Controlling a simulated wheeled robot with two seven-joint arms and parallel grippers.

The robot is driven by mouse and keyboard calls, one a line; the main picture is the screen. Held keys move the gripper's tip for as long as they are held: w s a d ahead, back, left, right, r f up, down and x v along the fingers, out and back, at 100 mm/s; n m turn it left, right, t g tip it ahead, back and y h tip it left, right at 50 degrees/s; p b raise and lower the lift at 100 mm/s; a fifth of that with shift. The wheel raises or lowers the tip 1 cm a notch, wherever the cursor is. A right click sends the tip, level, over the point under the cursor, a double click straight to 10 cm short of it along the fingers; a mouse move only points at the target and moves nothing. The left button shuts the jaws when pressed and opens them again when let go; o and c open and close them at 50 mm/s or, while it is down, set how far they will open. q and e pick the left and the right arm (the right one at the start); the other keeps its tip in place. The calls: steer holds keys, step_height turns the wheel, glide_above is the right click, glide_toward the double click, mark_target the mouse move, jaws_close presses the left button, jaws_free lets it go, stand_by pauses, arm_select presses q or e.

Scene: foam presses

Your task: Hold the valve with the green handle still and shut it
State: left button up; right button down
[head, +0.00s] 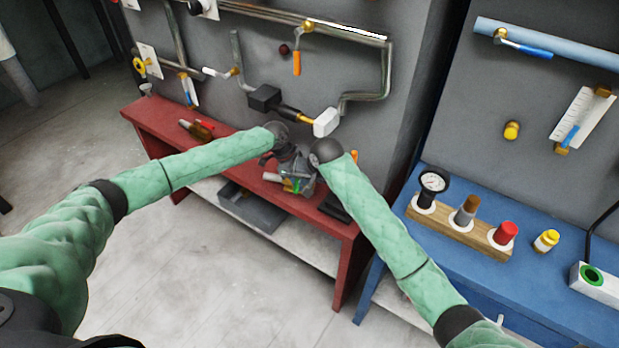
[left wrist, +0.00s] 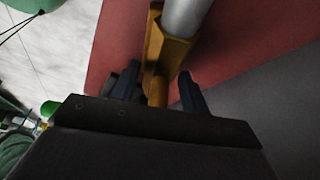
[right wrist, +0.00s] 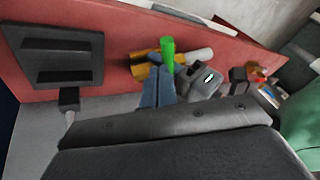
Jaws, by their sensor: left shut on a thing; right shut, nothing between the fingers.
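The valve has a brass body (right wrist: 150,66) and a bright green handle (right wrist: 167,50), with a pale pipe stub at one end. It is over the red bench. In the left wrist view my left gripper (left wrist: 160,92) has its fingers on both sides of the brass body (left wrist: 155,60) and is shut on it. My right gripper (right wrist: 158,76) is shut and empty, its fingertips close to the lower end of the green handle; I cannot tell whether they touch. In the head view both grippers meet over the bench, largely hiding the valve; a bit of green handle (head: 297,186) shows.
The red bench (head: 158,137) stands against a grey panel of pipes and valves. A black object (head: 335,207) lies on it right of my grippers, a dark bottle (head: 202,130) to the left. A blue bench (head: 450,245) with a wooden holder (head: 470,228) is at right.

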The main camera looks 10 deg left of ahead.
steer(key=shift+a, duration=0.1)
steer(key=shift+s+a+f, duration=0.1)
steer(key=shift+s+a, duration=0.1)
steer(key=shift+a, duration=0.25)
steer(key=shift+s+a+f, duration=0.1)
steer(key=shift+s+a, duration=0.05)
steer(key=shift+a, duration=0.25)
steer(key=shift+d+f, duration=0.1)
steer(key=shift+d, duration=0.05)
